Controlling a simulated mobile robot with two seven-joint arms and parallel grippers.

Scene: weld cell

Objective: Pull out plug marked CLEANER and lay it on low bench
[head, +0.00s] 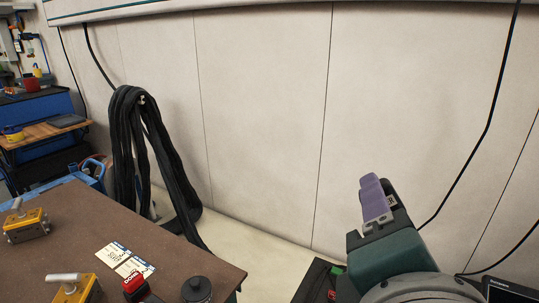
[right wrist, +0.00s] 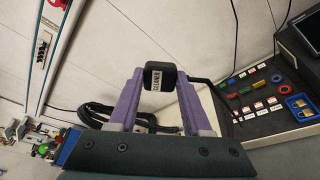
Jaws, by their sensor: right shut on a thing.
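The black plug (right wrist: 159,77) sits between the purple fingertips of my right gripper (right wrist: 158,85) in the right wrist view. Its white label reads CLEANER, turned sideways. The gripper is shut on it, and no socket shows around the plug. A black cable (right wrist: 200,82) runs from it to the right and down. In the head view my right gripper (head: 375,198) is raised in front of the pale wall, and its fingers hide the plug. My left gripper is in neither view. I cannot tell which surface is the low bench.
A brown-topped table (head: 75,225) at left carries yellow blocks, printed cards and a red-and-black item. A dark surface (right wrist: 262,122) with coloured pieces and labels lies at right in the right wrist view. A thick black cable bundle (head: 140,150) hangs by the wall. Thin cables hang at right.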

